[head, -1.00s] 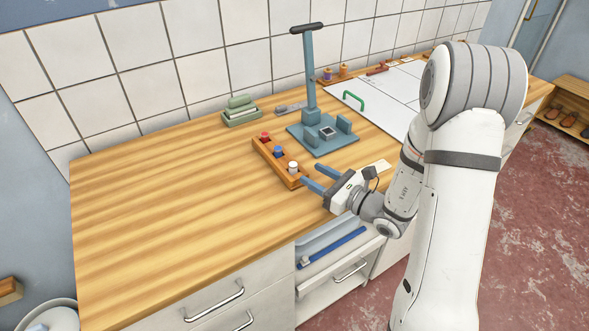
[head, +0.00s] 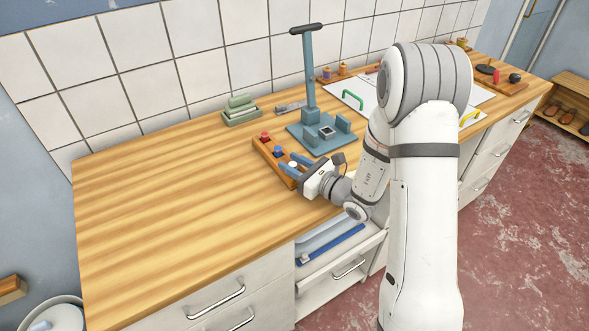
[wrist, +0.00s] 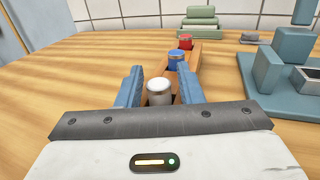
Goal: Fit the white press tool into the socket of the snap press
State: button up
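The white press tool (wrist: 159,90) stands upright at the near end of a wooden rack, with a blue tool (wrist: 176,60) and a red tool (wrist: 186,42) behind it. My gripper (wrist: 158,88) is open, its two blue fingers on either side of the white tool with gaps visible. In the head view my gripper (head: 295,165) reaches the rack's near end from the right and partly hides the white tool (head: 293,164). The teal snap press (head: 309,85) stands behind the rack. Its square socket (head: 326,131) sits on its base and looks empty.
The wooden rack (head: 262,153) lies on the wooden worktop (head: 170,190). A green stack (head: 240,107) and a grey tool (head: 289,107) lie near the tiled wall. An open drawer (head: 335,247) juts out below my gripper. The left worktop is clear.

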grip_shut()
